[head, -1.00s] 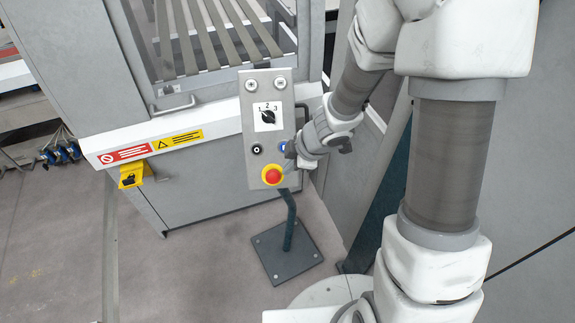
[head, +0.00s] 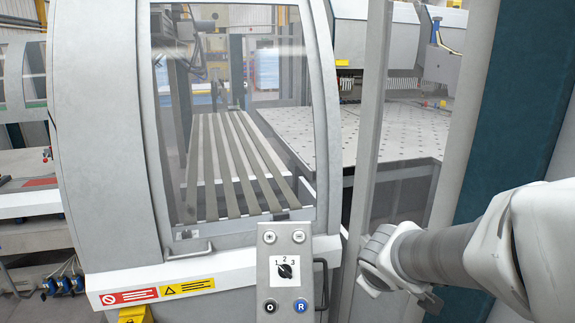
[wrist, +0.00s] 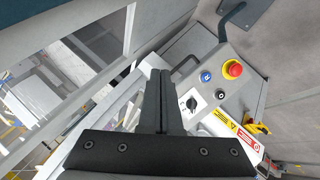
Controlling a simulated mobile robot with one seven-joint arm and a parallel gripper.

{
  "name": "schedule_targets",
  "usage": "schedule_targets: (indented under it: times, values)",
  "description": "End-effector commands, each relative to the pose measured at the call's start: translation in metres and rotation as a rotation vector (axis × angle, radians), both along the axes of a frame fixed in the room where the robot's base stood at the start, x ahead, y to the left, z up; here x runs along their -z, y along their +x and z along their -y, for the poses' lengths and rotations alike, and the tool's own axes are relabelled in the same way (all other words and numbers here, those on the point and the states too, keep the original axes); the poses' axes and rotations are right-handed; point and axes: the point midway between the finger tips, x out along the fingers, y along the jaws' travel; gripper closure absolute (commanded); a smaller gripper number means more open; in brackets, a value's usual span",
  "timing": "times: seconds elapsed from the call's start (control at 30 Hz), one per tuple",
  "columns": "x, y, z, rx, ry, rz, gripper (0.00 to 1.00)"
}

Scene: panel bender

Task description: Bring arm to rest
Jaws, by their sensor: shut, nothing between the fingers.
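My arm is at the right of the head view, with its wrist pointing left. My gripper (wrist: 163,75) shows in the wrist view with its two dark fingers side by side, shut and empty. In the head view the fingers are mostly hidden by the wrist. The grey control panel (head: 262,262) with a rotary switch (head: 286,270) stands left of my arm, apart from it. The panel also shows beyond the fingers in the wrist view (wrist: 212,105), with a red emergency button on a yellow ring (wrist: 233,69) and a blue R button (wrist: 206,76).
The machine's windowed door (head: 235,120) with its handle (head: 189,249) stands behind the panel. A grey post (head: 372,120) and a dark teal column (head: 497,110) rise close behind my arm. A yellow lock (head: 133,315) hangs below the warning labels.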

Motion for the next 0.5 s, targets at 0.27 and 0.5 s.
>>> schedule_targets:
  times: [0.27, 0.5]
  values:
    - [-0.026, -0.083, 0.014, 0.35, 0.218, 0.01, 1.0]
    - [-0.028, -0.147, -0.013, 0.493, 0.462, -0.05, 1.0]
